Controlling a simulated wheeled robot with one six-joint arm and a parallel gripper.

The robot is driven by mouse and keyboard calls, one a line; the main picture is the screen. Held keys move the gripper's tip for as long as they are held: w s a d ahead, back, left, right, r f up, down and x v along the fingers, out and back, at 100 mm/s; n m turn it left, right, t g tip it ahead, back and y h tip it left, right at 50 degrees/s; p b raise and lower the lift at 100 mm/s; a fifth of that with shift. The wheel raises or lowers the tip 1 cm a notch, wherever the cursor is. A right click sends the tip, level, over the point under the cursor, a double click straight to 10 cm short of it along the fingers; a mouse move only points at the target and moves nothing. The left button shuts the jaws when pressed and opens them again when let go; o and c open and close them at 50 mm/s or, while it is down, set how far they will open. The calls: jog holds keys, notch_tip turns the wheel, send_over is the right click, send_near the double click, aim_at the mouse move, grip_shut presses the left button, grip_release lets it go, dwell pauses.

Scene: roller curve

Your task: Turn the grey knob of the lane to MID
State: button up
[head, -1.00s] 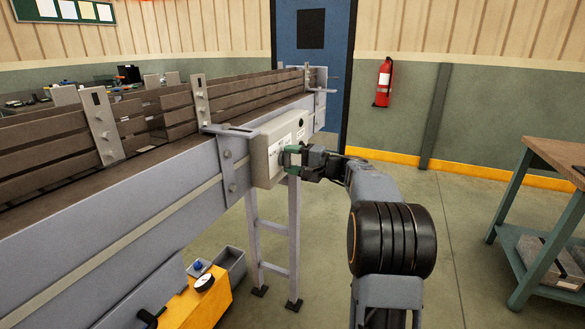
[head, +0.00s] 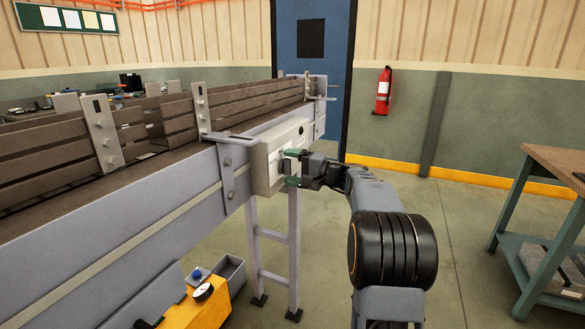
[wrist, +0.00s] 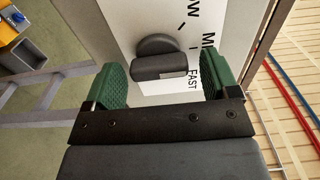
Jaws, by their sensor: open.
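The grey knob (wrist: 158,62) sits on the pale face of the control box (head: 272,160) at the side of the conveyor lane. In the wrist view its raised bar lies nearly level across the picture, its right end toward the partly visible MID and FAST labels. The SLOW label is cut off above. My gripper (wrist: 164,80) is open, with one green fingertip on either side of the knob and a gap on both sides. In the head view my gripper (head: 291,168) is at the box face, and the knob is hard to make out there.
The conveyor (head: 130,200) with its brown side rails fills the left. A workbench (head: 545,215) stands at the right, and a yellow cabinet (head: 205,308) with a grey bin (head: 230,275) is below the lane. The floor between the lane and the bench is clear.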

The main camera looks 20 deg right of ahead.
jog(key=shift+d, duration=0.1)
jog(key=v, duration=1.3)
jog(key=shift+s+d, duration=0.2)
jog(key=shift+s, duration=0.15)
jog(key=s+a+f+m+g+h+p, duration=0.1)
jog(key=s+a+f+g+h, duration=0.15)
jog(key=f, duration=0.35)
jog(key=s+a+f+m+g+h+p, duration=0.1)
jog(key=f+g+h, duration=0.15)
jog(key=f, duration=0.25)
jog(key=s+a+r+n+g+h+p, duration=0.2)
jog(key=s+a+r+n+p, duration=0.3)
jog(key=s+a+p, duration=0.3)
jog(key=s+a+r+n+g+h+p, duration=0.2)
jog(key=s+a+r+n+h+p, duration=0.3)
jog(key=s+a+p, duration=0.3)
jog(key=shift+s+a+r+n+g, duration=0.4)
jog(key=shift+a+n, duration=0.3)
jog(key=shift+a, duration=0.35)
jog(key=shift+f, duration=0.15)
